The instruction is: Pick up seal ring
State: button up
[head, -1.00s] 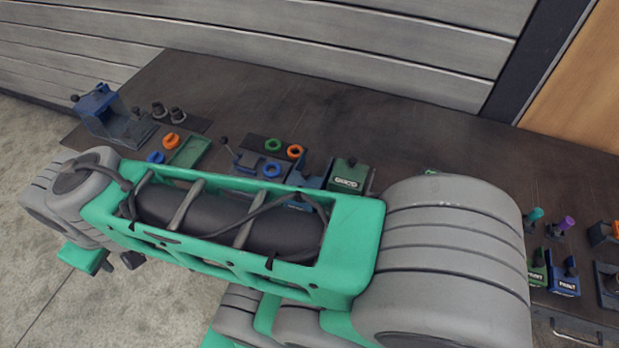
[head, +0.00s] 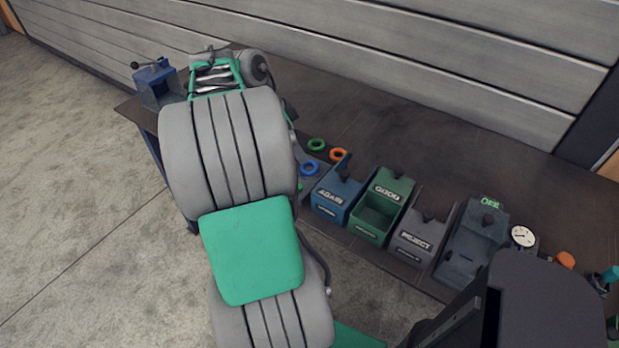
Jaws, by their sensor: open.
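Three seal rings lie on the bench near the middle of the head view: a green ring (head: 316,150), an orange ring (head: 338,159) and a blue ring (head: 310,174). The green and orange rings are farther back, and the blue ring is nearer the front edge. All three are clear of my arm in the picture. My arm reaches across the left part of the bench, and its far end hides the bench surface there. My gripper is hidden behind my own arm links, so its fingers do not show.
A blue clamp-like fixture (head: 153,88) stands at the bench's left end. Along the front edge stand a blue bin (head: 338,192), a green bin labelled GOOD (head: 378,212) and a grey bin labelled REJECT (head: 418,243). A dial gauge (head: 523,236) is farther right. The back of the bench is bare.

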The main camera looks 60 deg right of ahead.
aim_at(309, 166)
jog(key=x, duration=0.7)
jog(key=shift+s, duration=0.1)
jog(key=shift+c, duration=0.5)
jog(key=c, duration=0.9)
